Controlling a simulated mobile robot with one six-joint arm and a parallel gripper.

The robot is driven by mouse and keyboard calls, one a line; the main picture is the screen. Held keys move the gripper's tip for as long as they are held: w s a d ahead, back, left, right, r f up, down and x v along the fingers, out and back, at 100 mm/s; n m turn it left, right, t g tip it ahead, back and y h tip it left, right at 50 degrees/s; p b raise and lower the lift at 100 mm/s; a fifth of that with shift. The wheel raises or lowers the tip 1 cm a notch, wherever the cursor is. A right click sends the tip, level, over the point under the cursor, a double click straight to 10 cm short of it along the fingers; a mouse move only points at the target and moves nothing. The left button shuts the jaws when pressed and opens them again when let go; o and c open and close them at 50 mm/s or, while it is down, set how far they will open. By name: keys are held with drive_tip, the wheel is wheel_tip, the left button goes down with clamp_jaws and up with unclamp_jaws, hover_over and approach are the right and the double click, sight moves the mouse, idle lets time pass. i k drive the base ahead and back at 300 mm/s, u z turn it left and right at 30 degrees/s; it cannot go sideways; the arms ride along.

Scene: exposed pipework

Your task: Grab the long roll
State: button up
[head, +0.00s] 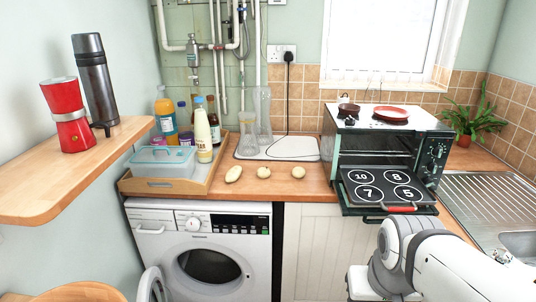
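The long roll (233,174) is pale and oval. It lies tilted on the wooden countertop, leftmost of a row of three pale rolls, just right of the wooden tray. A rounder roll (263,172) lies in the middle, and another round roll (298,172) lies at the right. All are apart from each other. My white and grey arm shows at the lower right, well to the right of the rolls and in front of the toaster oven. My gripper is not in view, so its state does not show.
The wooden tray (207,180) holds bottles and a lidded box. A white board (297,150) with glassware is behind the rolls. The toaster oven (350,160) stands to the right with its door down. A washing machine (155,215) is below. Bare counter lies in front of the rolls.

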sight(233, 173)
drive_tip(key=i, duration=1.5)
drive_tip(key=u, duration=0.65)
drive_tip(key=k, duration=0.45)
drive_tip(key=u, duration=0.25)
drive_tip(key=i, duration=0.55)
drive_tip(key=z, duration=0.05)
